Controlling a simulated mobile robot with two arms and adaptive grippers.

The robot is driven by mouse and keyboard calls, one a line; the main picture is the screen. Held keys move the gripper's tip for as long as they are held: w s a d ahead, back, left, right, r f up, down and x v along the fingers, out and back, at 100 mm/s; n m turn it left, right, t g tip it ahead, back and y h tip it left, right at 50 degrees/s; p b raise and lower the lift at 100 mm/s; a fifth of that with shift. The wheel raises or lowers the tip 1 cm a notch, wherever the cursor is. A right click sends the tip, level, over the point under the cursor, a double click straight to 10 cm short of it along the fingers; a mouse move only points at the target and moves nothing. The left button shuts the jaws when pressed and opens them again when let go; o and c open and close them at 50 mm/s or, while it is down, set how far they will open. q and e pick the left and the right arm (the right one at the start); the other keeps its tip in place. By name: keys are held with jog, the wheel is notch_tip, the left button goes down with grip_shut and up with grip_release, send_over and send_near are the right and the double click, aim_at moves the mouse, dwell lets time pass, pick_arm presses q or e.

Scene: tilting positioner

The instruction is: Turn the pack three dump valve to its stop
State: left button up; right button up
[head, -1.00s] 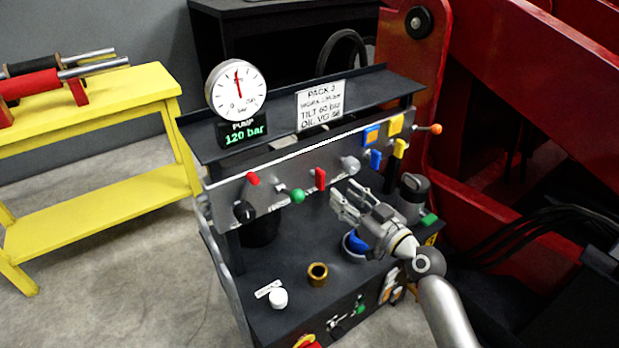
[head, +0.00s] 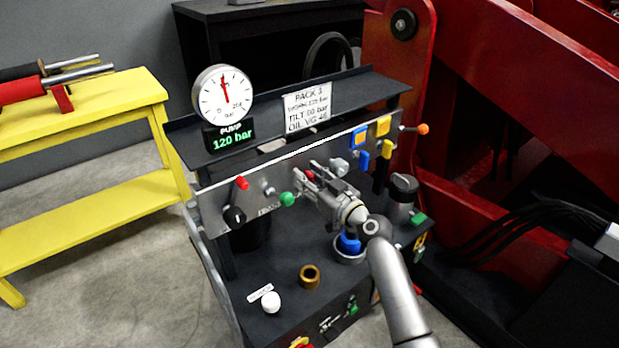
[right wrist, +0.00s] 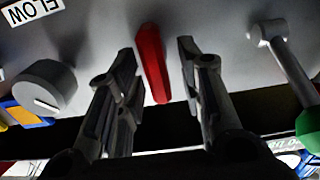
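A flat red handle (right wrist: 151,62) on the pack's front panel (head: 270,190) stands between the two fingers of my right gripper (head: 309,180) in the right wrist view. The fingers are apart, with a gap on each side of the handle. In the head view the gripper covers most of this handle (head: 310,174). I cannot read a label naming it as the dump valve. The sign (head: 308,104) on top reads "PACK 3". My left gripper is not in view.
A green-ball lever (head: 287,199) and a grey knob (right wrist: 43,88) flank the red handle. A smaller red lever (head: 242,182) and black knob (head: 234,216) sit further left. The pump gauge (head: 223,96) stands on top; its display reads 120 bar. Blue and yellow levers are right.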

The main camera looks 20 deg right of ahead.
jog(key=shift+c, duration=0.4)
grip_shut()
